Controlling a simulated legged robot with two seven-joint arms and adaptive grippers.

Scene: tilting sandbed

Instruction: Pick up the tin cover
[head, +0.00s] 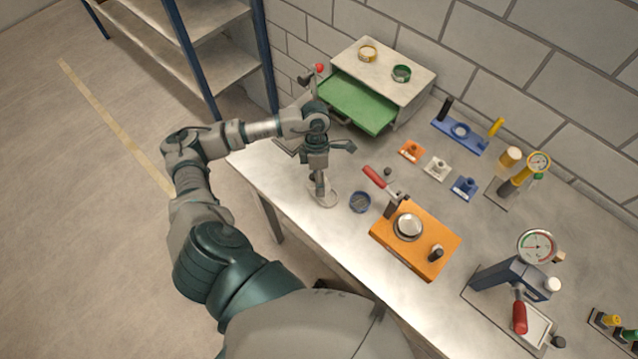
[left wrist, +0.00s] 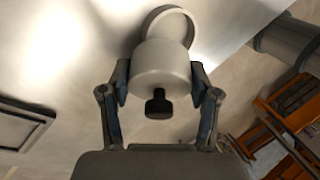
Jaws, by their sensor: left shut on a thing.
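My left gripper (head: 319,183) is above the near left part of the workbench, pointing down. In the left wrist view its two fingers (left wrist: 160,85) are shut on the sides of the tin cover (left wrist: 160,66), a pale grey cylinder with a black knob facing the camera. A round, pale, rimmed dish (left wrist: 170,24) shows just beyond the cover; I cannot tell whether they touch. In the head view the pale dish (head: 329,199) lies on the bench under the gripper, and the gripper mostly hides the cover. My right gripper is not in view.
A dark blue ring (head: 360,202) and an orange fixture (head: 425,251) with a red-handled clamp stand close to the right. A cabinet (head: 399,97) with an open green drawer (head: 356,104) is behind. Gauges and small blocks fill the bench's right side.

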